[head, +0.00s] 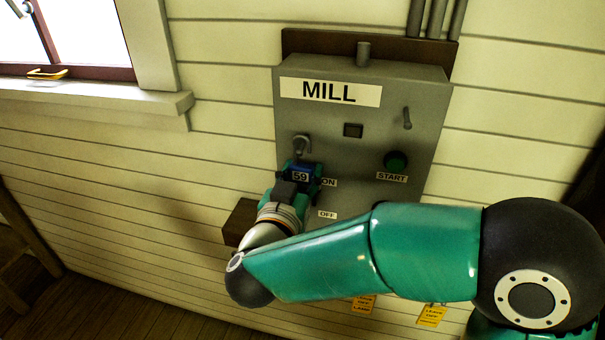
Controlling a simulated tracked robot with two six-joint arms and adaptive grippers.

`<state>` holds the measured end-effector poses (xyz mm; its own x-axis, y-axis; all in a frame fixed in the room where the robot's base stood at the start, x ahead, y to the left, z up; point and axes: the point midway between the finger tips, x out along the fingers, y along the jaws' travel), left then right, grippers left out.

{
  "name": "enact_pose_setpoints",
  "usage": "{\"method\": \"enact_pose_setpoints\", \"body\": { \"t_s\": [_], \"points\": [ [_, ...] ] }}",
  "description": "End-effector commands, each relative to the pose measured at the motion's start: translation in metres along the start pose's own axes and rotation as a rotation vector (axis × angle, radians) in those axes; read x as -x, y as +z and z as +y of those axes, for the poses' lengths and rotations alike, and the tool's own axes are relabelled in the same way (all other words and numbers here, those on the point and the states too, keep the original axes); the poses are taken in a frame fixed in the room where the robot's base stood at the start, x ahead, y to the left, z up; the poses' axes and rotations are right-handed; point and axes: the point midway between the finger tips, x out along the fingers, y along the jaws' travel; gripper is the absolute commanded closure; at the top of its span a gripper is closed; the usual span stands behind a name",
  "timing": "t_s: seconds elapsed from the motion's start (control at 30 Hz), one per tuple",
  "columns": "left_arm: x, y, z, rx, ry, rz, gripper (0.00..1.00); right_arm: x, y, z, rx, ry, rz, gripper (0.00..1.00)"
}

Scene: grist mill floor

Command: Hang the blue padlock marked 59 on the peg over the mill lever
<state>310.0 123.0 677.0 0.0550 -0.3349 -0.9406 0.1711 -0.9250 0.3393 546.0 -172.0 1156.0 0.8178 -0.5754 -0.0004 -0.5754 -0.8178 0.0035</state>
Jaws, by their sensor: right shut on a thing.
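The blue padlock (301,176) with a white label 59 is in the jaws of my right gripper (300,182), in front of the left part of the grey MILL box (352,108). A grey, hooked metal shape (302,143) shows just above the padlock's body. I cannot tell how much of it is peg and how much is shackle, or whether the shackle is around the peg. ON and OFF labels (327,214) are right of the gripper. The lever beside them is hidden behind my gripper and arm. My left gripper is not in view.
A green START button (395,161) and a small switch (407,118) are at the box's right. A brown block (240,222) sticks out at lower left. Yellow tags (432,315) hang below my right arm. The window sill (95,100) is at upper left.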

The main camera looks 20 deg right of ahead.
Motion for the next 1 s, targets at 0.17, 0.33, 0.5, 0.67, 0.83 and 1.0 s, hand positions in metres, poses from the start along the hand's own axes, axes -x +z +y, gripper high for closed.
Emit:
{"method": "enact_pose_setpoints", "body": {
  "t_s": [0.17, 0.33, 0.5, 0.67, 0.83, 1.0],
  "points": [
    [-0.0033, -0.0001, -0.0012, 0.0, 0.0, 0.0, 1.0, 0.0, 0.0044, 0.0, 0.0, 0.0, 0.001, 0.86],
    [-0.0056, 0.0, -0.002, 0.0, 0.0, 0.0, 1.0, 0.0, 0.0078, 0.0, 0.001, 0.0, 0.001, 0.86],
    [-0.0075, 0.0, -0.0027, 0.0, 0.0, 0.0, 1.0, 0.0, 0.0106, 0.0, 0.001, 0.0, 0.001, 0.86],
    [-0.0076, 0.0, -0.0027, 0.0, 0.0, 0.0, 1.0, 0.0, 0.0109, 0.0, 0.0, 0.0, 0.001, 0.86],
    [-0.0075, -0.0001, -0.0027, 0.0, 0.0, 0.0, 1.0, 0.0, 0.0108, 0.0, 0.0, 0.0, 0.001, 0.52],
    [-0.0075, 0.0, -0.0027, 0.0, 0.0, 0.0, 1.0, 0.0001, 0.0108, -0.0001, 0.0, 0.0, 0.001, 0.26]
  ]
}}
